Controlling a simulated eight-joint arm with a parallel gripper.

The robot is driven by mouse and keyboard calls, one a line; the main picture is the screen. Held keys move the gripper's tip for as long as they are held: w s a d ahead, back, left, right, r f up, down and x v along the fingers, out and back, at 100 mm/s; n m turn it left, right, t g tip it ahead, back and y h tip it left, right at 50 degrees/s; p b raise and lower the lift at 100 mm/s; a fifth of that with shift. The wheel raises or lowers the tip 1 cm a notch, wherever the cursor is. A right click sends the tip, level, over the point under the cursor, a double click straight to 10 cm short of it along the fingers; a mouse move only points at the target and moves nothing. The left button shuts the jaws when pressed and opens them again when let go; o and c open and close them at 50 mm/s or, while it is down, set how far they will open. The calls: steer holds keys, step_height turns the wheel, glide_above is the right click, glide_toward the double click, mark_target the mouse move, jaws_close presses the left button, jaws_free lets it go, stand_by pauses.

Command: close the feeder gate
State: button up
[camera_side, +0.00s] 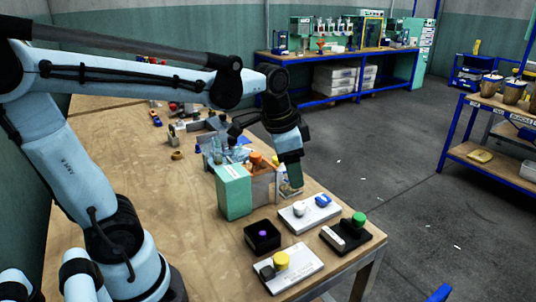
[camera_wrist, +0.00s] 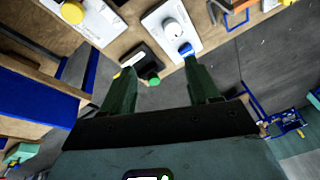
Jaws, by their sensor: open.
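My gripper (camera_side: 290,178) is above the right edge of the wooden bench, pointing down, beside a teal box (camera_side: 234,192) and a brown-sided unit (camera_side: 263,187) with orange parts on top. In the wrist view my gripper (camera_wrist: 160,78) has its two green fingers spread, with nothing held between them. I cannot make out for certain which part is the feeder gate; a grey piece with an orange bar (camera_wrist: 238,6) shows at the top right of the wrist view. In the side view the gripper partly covers the unit's right side.
White plates with a white knob and blue part (camera_side: 310,211) and a yellow knob (camera_side: 281,260), a black plate with a green knob (camera_side: 358,219) and a black open box (camera_side: 262,236) occupy the bench front. Several small parts lie behind. The bench's left side is mostly clear.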

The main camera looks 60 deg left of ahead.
mark_target(300, 204)
steer(key=w+a+f+m+g, duration=0.1)
steer(key=w+a+m+g, duration=0.2)
steer(key=w+m, duration=0.15)
steer(key=f, duration=1.2)
steer(key=shift+w+d+f, duration=0.1)
steer(key=shift+w+f, duration=0.05)
steer(key=shift+w, duration=0.2)
steer(key=c, duration=1)
steer(key=shift+n, duration=0.25)
steer(key=shift+c, duration=0.2)
